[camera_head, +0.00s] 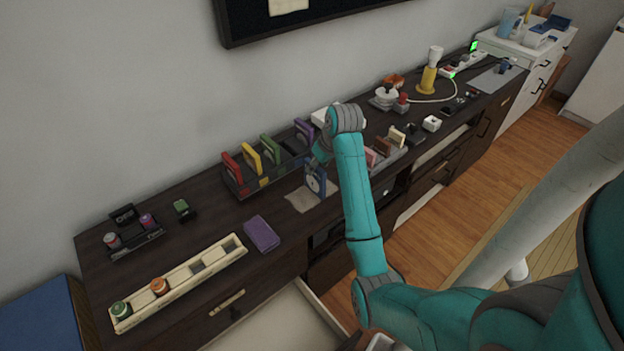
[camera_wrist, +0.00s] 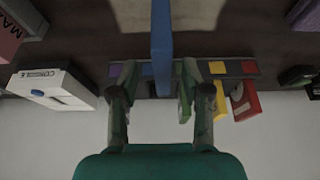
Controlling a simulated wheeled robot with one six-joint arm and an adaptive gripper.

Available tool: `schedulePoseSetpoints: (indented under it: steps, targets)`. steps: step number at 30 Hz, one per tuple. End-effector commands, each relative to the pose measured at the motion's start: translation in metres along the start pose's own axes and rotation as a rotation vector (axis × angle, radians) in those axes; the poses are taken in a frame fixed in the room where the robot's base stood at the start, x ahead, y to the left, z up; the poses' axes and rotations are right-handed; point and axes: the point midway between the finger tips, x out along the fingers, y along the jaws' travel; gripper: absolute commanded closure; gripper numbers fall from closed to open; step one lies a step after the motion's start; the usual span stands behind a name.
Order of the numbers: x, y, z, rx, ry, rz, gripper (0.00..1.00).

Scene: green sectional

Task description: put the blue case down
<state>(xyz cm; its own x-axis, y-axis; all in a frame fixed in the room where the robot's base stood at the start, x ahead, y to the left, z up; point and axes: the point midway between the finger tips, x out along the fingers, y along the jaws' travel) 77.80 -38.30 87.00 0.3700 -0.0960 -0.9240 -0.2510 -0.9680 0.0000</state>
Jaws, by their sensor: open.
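The blue case (camera_head: 315,182) stands upright on or just over a beige mat (camera_head: 301,200), in front of the dark rack (camera_head: 237,186). In the wrist view the blue case (camera_wrist: 162,40) shows as a narrow edge. It reaches down between the two fingers of my gripper (camera_wrist: 156,75), which are open with a gap on each side of it. In the head view my gripper (camera_head: 319,156) is at the top of the case, partly hidden by my arm. The case's lower contact with the mat (camera_wrist: 205,12) is hard to make out.
The rack holds red (camera_head: 231,165), yellow (camera_head: 250,157), green (camera_head: 269,149) and purple (camera_head: 304,132) cases behind the blue one. A white box (camera_wrist: 52,89) lies to the left in the wrist view. A purple block (camera_head: 261,234) lies left of the mat, with bare dark tabletop between.

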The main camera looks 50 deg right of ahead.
Motion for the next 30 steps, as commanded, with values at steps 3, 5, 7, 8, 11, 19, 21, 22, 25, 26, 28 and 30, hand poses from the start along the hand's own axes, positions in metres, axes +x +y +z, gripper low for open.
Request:
schedulePoseSetpoints:
  steps: [3, 5, 7, 8, 11, 19, 21, 22, 25, 26, 28, 30]
  targets:
    - [0.012, 0.000, 0.001, 0.000, -0.001, 0.000, 0.52]
    - [0.014, 0.000, 0.001, 0.000, -0.001, 0.000, 0.52]
    - [0.018, -0.001, 0.001, 0.000, -0.001, 0.000, 0.52]
    - [0.021, -0.001, 0.001, 0.000, -0.001, -0.001, 0.52]
    - [0.033, -0.003, 0.004, 0.001, -0.003, -0.001, 0.52]
    - [0.064, -0.004, 0.004, 0.000, -0.001, -0.001, 0.52]
    - [0.067, -0.004, 0.004, 0.000, 0.000, 0.000, 0.52]
    - [0.067, -0.004, 0.004, 0.000, 0.000, 0.000, 0.52]
    - [0.067, -0.004, 0.004, 0.000, 0.001, 0.000, 0.52]
    - [0.067, -0.004, 0.004, 0.000, 0.000, 0.000, 0.52]
    - [0.067, -0.004, 0.004, 0.000, 0.000, 0.000, 0.57]
    - [0.067, -0.004, 0.004, 0.000, 0.000, 0.000, 0.75]
